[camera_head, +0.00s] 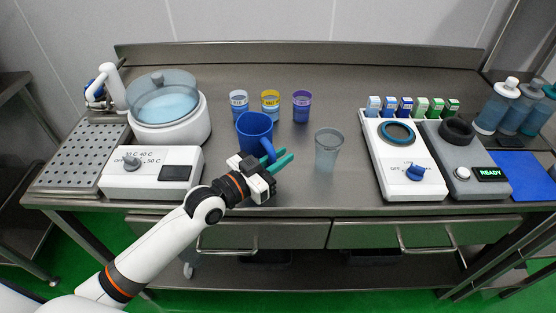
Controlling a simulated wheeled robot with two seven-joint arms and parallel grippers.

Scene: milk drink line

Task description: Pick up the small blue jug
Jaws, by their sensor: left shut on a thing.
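The small blue jug (254,130) is upright near the middle of the steel table, with its handle toward the front right. My left gripper (281,160) comes in from the front left, with its teal fingers at the handle. It is shut on the jug by the handle. The gripper body hides part of the area below the jug, and I cannot tell whether the jug's base touches the table. My right gripper is not in view.
A clear cup (328,150) stands just right of my gripper. Several small labelled cups, including a purple one (302,107), stand behind. A white bowl machine (170,110) is at left. A white device (402,155) and grey READY unit (465,160) are at right.

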